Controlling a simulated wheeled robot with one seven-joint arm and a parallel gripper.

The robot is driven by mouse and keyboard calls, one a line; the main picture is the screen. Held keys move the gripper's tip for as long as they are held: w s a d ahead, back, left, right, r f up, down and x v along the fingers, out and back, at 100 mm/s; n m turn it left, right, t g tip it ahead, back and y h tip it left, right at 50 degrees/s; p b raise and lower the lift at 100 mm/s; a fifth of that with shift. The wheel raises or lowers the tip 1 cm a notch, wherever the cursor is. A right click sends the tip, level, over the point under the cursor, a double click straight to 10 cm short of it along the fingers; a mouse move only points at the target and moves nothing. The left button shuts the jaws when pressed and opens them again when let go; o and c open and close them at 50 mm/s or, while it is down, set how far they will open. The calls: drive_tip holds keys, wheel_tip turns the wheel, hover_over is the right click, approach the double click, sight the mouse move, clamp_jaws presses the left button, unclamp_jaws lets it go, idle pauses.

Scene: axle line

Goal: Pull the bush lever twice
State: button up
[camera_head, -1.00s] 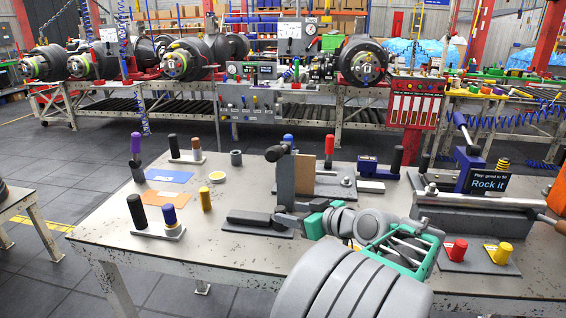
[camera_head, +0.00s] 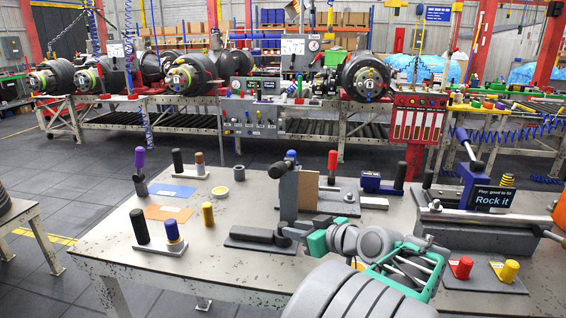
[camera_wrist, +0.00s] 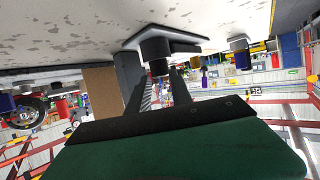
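A dark flat plate (camera_head: 240,243) lies near the middle of the table with a black lever (camera_head: 255,235) low on it. I take this to be the bush lever, but I read no label on it. My gripper (camera_head: 288,232) is at the lever's right end. In the wrist view, a black round part (camera_wrist: 156,48) with a short side bar stands on the plate, at the tips of my gripper's fingers (camera_wrist: 161,78). The fingers are apart, with the round part's lower end between or just beyond them. I cannot tell whether they press on it.
A grey post with a black side handle (camera_head: 278,170) stands just behind my gripper, beside a brown board (camera_head: 308,192). Black and blue-topped pegs (camera_head: 173,230) and a yellow peg (camera_head: 208,214) stand to the left. Red (camera_head: 462,268) and yellow knobs are at front right.

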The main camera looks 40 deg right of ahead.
clamp_jaws()
idle(1.2)
